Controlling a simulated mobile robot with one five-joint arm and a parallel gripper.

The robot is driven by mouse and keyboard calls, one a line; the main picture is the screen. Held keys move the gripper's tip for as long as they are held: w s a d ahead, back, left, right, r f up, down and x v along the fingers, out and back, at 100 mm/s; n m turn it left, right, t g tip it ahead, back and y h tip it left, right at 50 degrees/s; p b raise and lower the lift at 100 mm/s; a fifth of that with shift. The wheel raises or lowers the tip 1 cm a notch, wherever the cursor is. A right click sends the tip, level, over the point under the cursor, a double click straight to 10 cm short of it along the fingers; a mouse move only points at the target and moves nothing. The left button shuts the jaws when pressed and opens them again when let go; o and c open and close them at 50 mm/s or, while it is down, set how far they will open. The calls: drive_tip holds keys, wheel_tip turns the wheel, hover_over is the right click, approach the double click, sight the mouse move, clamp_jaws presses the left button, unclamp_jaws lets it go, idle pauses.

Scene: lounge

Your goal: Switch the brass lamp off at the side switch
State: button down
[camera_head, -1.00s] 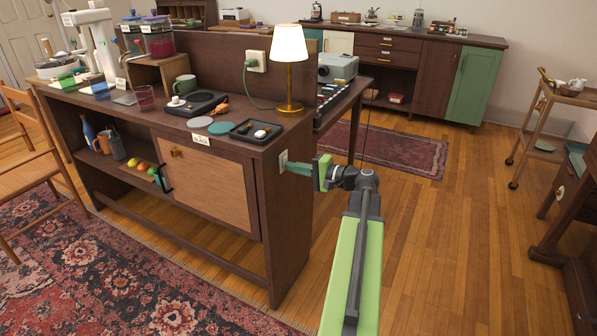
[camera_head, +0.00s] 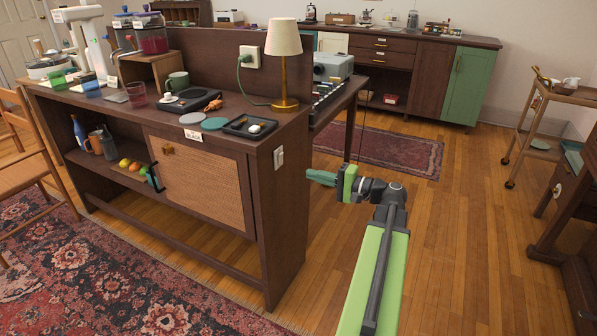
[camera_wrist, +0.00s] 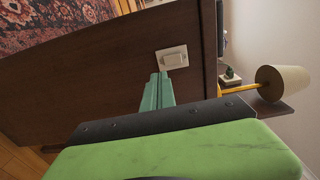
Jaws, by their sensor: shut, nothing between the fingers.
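The brass lamp (camera_head: 284,62) stands on the right end of the sideboard top, its shade pale and no longer glowing. In the wrist view the lamp (camera_wrist: 282,84) lies sideways at the right. The side switch (camera_head: 279,157) is a white plate on the sideboard's right end panel. In the wrist view the switch (camera_wrist: 172,58) is just beyond the fingertips. My gripper (camera_head: 309,176) is shut and empty, to the right of the switch and a little lower, apart from the panel. In the wrist view my gripper (camera_wrist: 158,76) points toward the switch.
The sideboard (camera_head: 290,220) carries a black tray (camera_head: 249,127), coasters, a mug and jars. Wooden floor (camera_head: 470,230) is free to the right. A trolley (camera_head: 540,110) stands at the far right.

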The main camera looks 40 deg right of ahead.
drive_tip(key=v, duration=0.5)
drive_tip(key=shift+f, duration=0.35)
drive_tip(key=w+a+f+n+g+y, duration=0.1)
drive_tip(key=w+a+f+n+g, duration=0.35)
drive_tip(key=a, duration=0.75)
drive_tip(key=w+a+f+n+g+y, duration=0.1)
drive_tip(key=w+a+f+g, duration=0.4)
drive_tip(key=w+a+f, duration=0.55)
drive_tip(key=s+a+f+n+g+h, duration=0.2)
drive_tip(key=a+f+n+g+h, duration=0.2)
drive_tip(key=a, duration=0.8)
drive_tip(key=s+a+f+n+g+h, duration=0.2)
drive_tip(key=a+f+n+g+h, duration=0.15)
drive_tip(key=a, duration=0.75)
wheel_tip(320, 180, up, 38)
drive_tip(key=n+p, duration=0.1)
drive_tip(key=p, duration=3.7)
drive_tip(key=shift+s+a, duration=0.3)
